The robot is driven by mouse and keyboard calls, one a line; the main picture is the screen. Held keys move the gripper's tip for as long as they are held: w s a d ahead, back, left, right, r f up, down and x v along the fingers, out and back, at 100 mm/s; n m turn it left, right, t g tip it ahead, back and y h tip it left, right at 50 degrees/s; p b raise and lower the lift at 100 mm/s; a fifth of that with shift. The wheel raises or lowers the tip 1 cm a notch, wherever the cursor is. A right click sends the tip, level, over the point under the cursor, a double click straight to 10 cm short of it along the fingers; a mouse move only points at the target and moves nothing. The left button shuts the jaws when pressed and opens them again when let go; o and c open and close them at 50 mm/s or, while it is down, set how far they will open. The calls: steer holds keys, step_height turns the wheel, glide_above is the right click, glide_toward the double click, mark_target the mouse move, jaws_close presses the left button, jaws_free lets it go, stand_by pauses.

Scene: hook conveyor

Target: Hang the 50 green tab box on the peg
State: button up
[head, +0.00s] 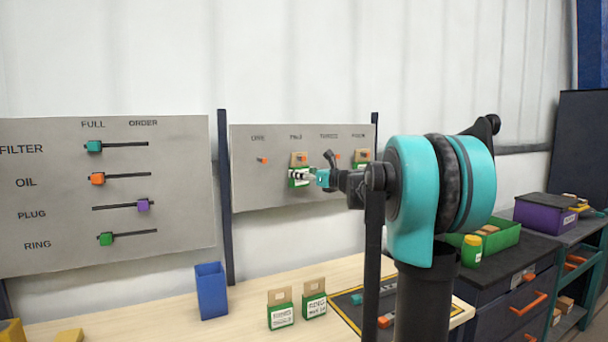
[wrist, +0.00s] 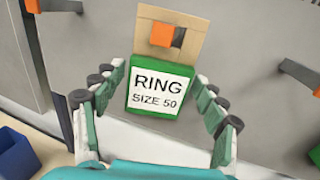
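The green box (wrist: 160,88), labelled RING SIZE 50, is upright against the grey peg panel in the wrist view. Its cardboard tab (wrist: 143,38) has a hole, and the orange peg (wrist: 162,35) shows through it. In the head view the box's tab (head: 298,159) is at the second peg from the left. My gripper (wrist: 160,75) has its fingers spread on either side of the box, with narrow gaps at the tips. It also shows in front of the box in the head view (head: 308,177), hiding part of it.
The peg panel (head: 250,190) has bare orange pegs left (head: 263,160) and right (head: 338,156) of this box, and another box (head: 362,157) at the far right. Two green tab boxes (head: 281,312) (head: 314,300) and a blue bin (head: 211,290) stand on the bench. A slider board (head: 60,200) stands left.

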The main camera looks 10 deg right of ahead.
steer(key=shift+o, duration=0.9)
